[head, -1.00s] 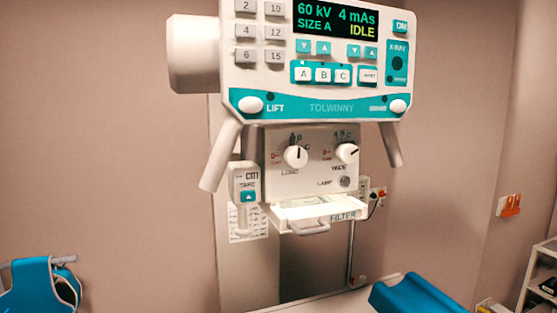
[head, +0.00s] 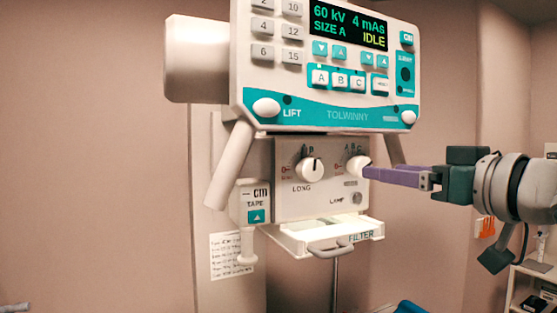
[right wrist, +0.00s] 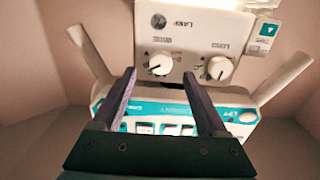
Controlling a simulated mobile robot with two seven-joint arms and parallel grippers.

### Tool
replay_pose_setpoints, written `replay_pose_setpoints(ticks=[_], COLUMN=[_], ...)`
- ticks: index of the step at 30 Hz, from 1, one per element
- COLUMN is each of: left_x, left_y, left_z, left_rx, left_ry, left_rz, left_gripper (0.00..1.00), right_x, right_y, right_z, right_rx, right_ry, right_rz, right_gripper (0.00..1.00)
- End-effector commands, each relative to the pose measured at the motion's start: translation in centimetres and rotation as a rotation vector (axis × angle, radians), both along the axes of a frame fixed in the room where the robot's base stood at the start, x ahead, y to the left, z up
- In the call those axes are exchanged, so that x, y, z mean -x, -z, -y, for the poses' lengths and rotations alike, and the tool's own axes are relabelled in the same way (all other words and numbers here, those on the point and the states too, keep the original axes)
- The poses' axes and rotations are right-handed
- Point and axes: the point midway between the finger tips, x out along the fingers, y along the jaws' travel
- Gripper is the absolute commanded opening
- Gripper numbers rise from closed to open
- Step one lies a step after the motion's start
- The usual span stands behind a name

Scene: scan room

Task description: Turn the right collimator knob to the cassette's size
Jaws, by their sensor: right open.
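The right collimator knob (head: 357,166) is white, below the letters A B C on the collimator's front panel (head: 330,205). In the right wrist view this knob (right wrist: 161,63) appears upside down, its dark pointer angled to the lower left. My right gripper (head: 370,172) comes in from the right, its purple fingers at the knob and covering part of it. In the right wrist view the gripper (right wrist: 160,75) is open with the knob framed between its fingertips; contact cannot be told. The display (head: 347,25) reads SIZE A and IDLE.
The LONG knob (head: 310,170) is left of the right knob. A lamp button (head: 356,198) and the filter tray (head: 325,238) lie below. The console (head: 330,118) with its handle (head: 230,165) hangs above. A tape unit (head: 255,203) is at left.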

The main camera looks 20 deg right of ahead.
Motion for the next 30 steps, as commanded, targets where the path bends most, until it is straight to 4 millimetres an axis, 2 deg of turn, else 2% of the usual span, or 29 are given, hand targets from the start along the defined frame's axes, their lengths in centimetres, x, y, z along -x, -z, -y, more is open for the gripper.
replay_pose_setpoints(ticks=[1,3,12,24,30], left_x=[0.0,0.0,0.0,0.0,0.0], left_y=[-0.8,-1.5,-2.9,-3.1,-3.1], left_z=[0.0,0.0,0.0,0.0,0.0], left_rx=[0.0,0.0,0.0,0.0,0.0], left_ry=[0.0,0.0,0.0,0.0,0.0], left_rz=[0.0,0.0,0.0,0.0,-0.001], left_gripper=[0.0,0.0,0.0,0.0,0.0], right_x=[-0.8,-1.8,-4.9,-5.5,-5.5], right_y=[-0.6,-0.6,-0.2,0.1,0.1], right_z=[-0.1,-0.1,-0.4,-0.5,-0.5], right_rx=[0.0,-0.003,0.0,0.001,0.001], right_ry=[0.0,0.002,0.001,-0.001,-0.001], right_rz=[0.003,0.002,0.0,-0.001,-0.001], right_gripper=[0.76,0.76,0.76,0.76,0.54])
